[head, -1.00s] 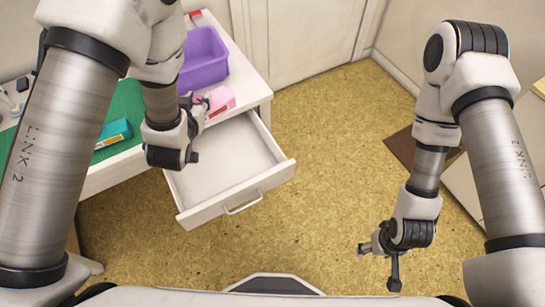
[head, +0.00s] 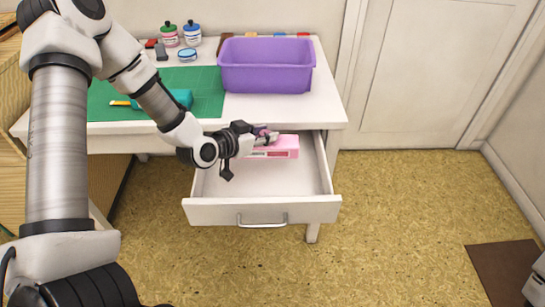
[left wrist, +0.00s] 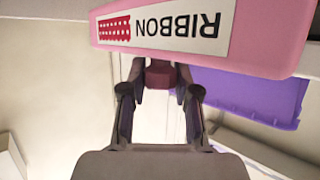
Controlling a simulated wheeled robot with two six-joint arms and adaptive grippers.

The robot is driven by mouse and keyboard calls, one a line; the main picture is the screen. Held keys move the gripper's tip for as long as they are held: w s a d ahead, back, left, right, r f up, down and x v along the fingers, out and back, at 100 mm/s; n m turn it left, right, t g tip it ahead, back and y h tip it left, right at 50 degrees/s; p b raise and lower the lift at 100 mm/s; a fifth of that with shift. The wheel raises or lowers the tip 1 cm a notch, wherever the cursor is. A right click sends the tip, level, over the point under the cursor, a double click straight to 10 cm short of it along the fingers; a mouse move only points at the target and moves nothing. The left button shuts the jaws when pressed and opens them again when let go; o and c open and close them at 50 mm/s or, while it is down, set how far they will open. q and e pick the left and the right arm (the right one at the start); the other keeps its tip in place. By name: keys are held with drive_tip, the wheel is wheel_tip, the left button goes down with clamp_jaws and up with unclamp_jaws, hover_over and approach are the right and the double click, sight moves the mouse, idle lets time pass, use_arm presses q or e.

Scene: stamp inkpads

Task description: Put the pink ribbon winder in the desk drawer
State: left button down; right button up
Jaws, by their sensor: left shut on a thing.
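The pink ribbon winder (head: 284,147) is a pink box with a white label. My left gripper (head: 264,138) is shut on it, and it shows over the back part of the open desk drawer (head: 262,213). I cannot tell whether it touches the drawer floor. In the left wrist view the winder (left wrist: 270,40) fills the top with its "RIBBON" label upside down. The fingers (left wrist: 158,90) close on a dark red part below the box.
A purple bin (head: 266,68) stands on the desk above the drawer. A green mat (head: 205,100) with a teal case (head: 180,97), and several bottles and inkpads, lie left and behind. The floor right of the drawer is clear up to a brown mat (head: 508,272).

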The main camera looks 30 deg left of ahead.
sight(265, 150)
use_arm(q)
wheel_tip(265, 150, down, 5)
drive_tip(key=shift+f+b, duration=0.2)
drive_tip(key=shift+b, duration=0.3)
drive_tip(key=shift+w+f, duration=0.1)
drive_tip(key=shift+f, duration=0.15)
drive_tip(key=x, duration=0.2)
drive_tip(key=b+x, duration=0.1)
drive_tip(key=x, duration=0.1)
drive_tip(key=shift+d+r, duration=0.15)
drive_tip(key=shift+r, duration=0.1)
use_arm(e)
wheel_tip(265, 150, down, 3)
drive_tip(key=shift+r, duration=0.2)
use_arm(q)
drive_tip(key=shift+f, duration=0.15)
drive_tip(key=c, duration=0.8)
unclamp_jaws()
drive_tip(key=shift+c, duration=0.2)
use_arm(e)
drive_tip(key=shift+f, duration=0.1)
